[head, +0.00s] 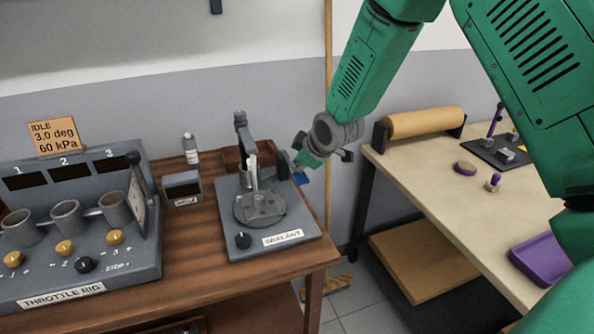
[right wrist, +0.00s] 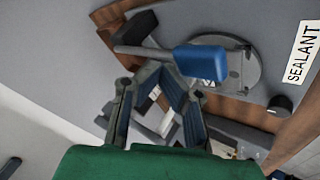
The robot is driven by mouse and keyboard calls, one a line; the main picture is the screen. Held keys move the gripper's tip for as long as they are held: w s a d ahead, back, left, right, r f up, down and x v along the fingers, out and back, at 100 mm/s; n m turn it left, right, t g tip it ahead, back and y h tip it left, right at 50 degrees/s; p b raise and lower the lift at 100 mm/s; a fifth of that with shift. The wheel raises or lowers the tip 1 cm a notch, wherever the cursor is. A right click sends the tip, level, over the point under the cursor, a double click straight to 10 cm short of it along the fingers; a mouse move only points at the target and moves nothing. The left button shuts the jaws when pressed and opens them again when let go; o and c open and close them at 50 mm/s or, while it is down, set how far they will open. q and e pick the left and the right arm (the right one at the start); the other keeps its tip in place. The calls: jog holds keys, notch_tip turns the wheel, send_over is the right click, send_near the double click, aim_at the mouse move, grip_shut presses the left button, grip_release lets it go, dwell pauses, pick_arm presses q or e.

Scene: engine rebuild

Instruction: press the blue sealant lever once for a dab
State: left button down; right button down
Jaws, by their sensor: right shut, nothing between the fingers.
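The blue sealant lever paddle (head: 301,178) sticks out from the right side of the grey sealant station (head: 305,232). In the right wrist view the blue paddle (right wrist: 200,62), on its grey rod, lies just beyond my fingers. My right gripper (head: 306,160) is shut and empty, close above the paddle in the head view. In the right wrist view its fingers (right wrist: 148,80) angle in close beside the paddle; I cannot tell whether they touch it. A round plate (head: 259,207) sits under the station's nozzle. My left gripper is not in view.
The throttle rig (head: 80,270) stands left on the wooden bench (head: 210,285). A small grey box (head: 183,188) and a bottle (head: 191,149) stand behind. A pale table (head: 430,180) with a roll (head: 423,122) and purple tray (head: 543,260) is at right, across a floor gap.

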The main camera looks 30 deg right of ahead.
jog(key=shift+s+f+b, duration=0.2)
jog(key=shift+f+b, duration=0.4)
jog(key=shift+f, duration=0.55)
dwell(1.0)
jog(key=shift+r, duration=0.1)
jog(key=shift+w+r+p, duration=0.2)
jog(key=shift+r+p, duration=1.45)
jog(key=shift+r, duration=0.15)
jog(key=r+p, duration=0.2)
jog(key=r, duration=0.1)
jog(key=r+p, duration=0.2)
jog(key=shift+w, duration=0.25)
